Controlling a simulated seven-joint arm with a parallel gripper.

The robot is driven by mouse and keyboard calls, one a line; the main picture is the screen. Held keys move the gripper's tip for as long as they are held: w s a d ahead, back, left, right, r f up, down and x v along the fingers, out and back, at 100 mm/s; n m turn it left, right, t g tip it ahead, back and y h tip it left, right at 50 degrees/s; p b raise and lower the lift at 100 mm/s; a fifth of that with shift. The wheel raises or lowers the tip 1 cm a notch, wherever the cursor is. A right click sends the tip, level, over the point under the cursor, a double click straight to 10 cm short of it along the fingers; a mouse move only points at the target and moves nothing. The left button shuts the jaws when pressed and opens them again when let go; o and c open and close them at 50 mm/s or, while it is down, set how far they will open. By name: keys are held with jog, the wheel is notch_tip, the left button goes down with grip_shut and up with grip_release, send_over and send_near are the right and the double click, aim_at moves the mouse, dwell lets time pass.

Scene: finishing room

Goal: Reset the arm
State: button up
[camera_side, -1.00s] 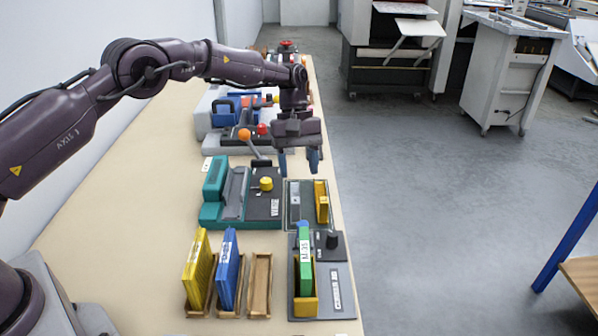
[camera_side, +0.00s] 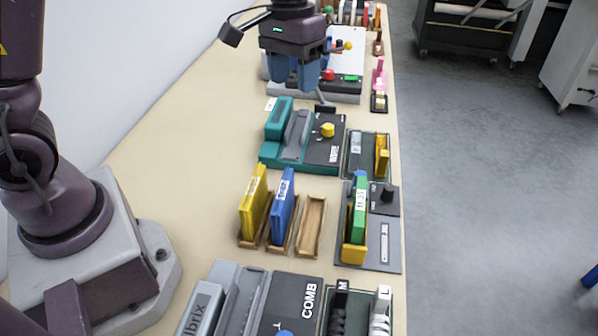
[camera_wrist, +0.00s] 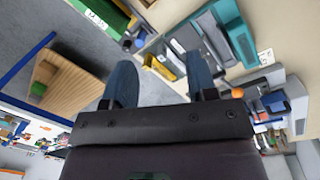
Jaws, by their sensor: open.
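My gripper (camera_side: 296,86) hangs over the far part of the bench in the side view, fingers pointing down. Its two blue fingers are apart with nothing between them. In the wrist view the fingers (camera_wrist: 161,82) also show spread and empty. Below and in front of it stands the teal machine (camera_side: 272,150) with a yellow knob (camera_side: 327,130). The gripper appears above and clear of it.
Yellow (camera_side: 253,203) and blue (camera_side: 282,208) books stand in wooden holders beside an empty holder (camera_side: 312,228). A green book (camera_side: 360,195) stands in a yellow holder at right. A COMB machine (camera_side: 290,300) is at the front. Open bench lies left (camera_side: 190,130).

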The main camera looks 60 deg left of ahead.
jog(key=s+r+m+t, duration=0.1)
jog(key=s+r+t, duration=0.2)
jog(key=s, duration=0.6)
jog(key=s+a+r+m+t+y, duration=0.1)
jog(key=s+r+t, duration=0.1)
jog(key=s+r, duration=0.3)
jog(key=s, duration=0.4)
jog(key=shift+s+r+m+t, duration=0.3)
jog(key=shift+s+t, duration=0.1)
dwell(2.4)
